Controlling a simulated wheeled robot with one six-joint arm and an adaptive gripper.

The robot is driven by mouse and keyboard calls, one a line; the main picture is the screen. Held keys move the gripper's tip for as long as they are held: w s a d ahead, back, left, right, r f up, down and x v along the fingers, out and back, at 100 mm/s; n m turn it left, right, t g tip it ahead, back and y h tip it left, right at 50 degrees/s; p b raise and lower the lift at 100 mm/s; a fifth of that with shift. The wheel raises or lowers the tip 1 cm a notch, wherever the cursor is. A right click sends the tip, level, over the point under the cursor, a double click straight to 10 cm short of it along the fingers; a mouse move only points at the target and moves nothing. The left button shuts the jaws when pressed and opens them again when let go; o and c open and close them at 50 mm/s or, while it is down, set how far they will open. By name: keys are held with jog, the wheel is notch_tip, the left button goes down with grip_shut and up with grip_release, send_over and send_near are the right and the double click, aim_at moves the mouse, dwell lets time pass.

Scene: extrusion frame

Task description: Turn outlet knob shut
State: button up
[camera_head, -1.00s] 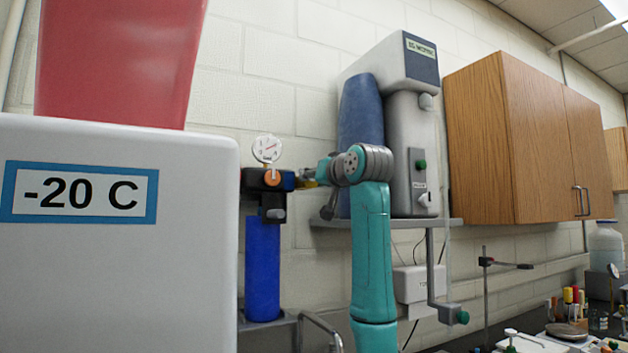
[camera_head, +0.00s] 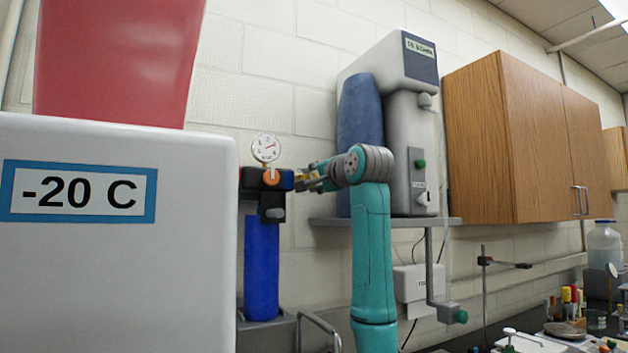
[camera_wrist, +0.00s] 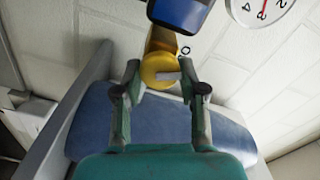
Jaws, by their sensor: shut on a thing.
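The yellow outlet knob (camera_wrist: 160,70) is round with a pale grey bar across its face, and sits on a yellow fitting below the dark blue block in the wrist view. My gripper (camera_wrist: 160,72) has one finger on each side of the knob and is shut on it. In the head view my gripper (camera_head: 305,181) reaches left to the right side of the filter unit (camera_head: 262,265), which has a blue body and black head. There the knob is mostly hidden by the fingers. An orange knob (camera_head: 271,177) is on the unit's front.
A round gauge (camera_head: 265,148) tops the unit; its edge shows in the wrist view (camera_wrist: 262,8). A white box (camera_head: 110,270) labelled -20 C stands left. A grey water purifier (camera_head: 408,150) on a shelf (camera_head: 440,221) is close behind my arm. A wooden cabinet (camera_head: 500,140) hangs right.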

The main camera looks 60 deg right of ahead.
jog(key=shift+f+m, duration=0.1)
jog(key=shift+m, duration=2.1)
jog(key=o, duration=1.1)
jog(key=v, duration=1.2)
jog(key=shift+d, duration=0.1)
